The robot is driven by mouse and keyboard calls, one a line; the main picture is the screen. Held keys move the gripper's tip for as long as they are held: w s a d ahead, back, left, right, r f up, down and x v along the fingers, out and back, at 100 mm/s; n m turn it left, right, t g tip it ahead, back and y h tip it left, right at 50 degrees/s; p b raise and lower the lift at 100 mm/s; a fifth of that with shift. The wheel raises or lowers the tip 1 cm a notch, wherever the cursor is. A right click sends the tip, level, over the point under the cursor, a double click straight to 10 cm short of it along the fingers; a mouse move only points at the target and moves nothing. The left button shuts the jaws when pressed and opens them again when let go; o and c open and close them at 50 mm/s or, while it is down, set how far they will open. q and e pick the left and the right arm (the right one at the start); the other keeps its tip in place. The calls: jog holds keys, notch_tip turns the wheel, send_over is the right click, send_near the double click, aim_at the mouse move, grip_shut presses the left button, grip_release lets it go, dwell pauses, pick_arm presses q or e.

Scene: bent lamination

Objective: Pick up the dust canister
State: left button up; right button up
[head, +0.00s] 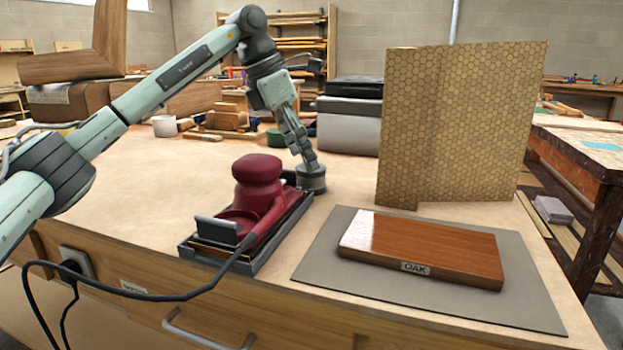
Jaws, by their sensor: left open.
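A short dark grey cylinder, which looks like the dust canister (313,182), stands at the back right end of the red sander (258,190) on the workbench. Whether it is joined to the sander is hard to tell. My left gripper (308,163) points down right over the canister, with its fingers at the top of it. The fingers are open, but they are small and partly overlap, so contact with the canister cannot be told. My right gripper is not in view.
An oak board (425,247) lies on a grey mat (330,264) at the right. Tall honeycomb-patterned panels (460,125) stand behind it. A black cord (150,297) runs from the sander over the front edge. Wooden blocks (225,118) and a white cup (164,126) stand further back.

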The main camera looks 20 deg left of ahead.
aim_at(311, 179)
pick_arm(q)
jog(key=x, duration=0.4)
jog(key=shift+w+f, duration=0.35)
jog(key=shift+w, duration=0.05)
jog(key=shift+c, duration=0.2)
jog(key=c, duration=1)
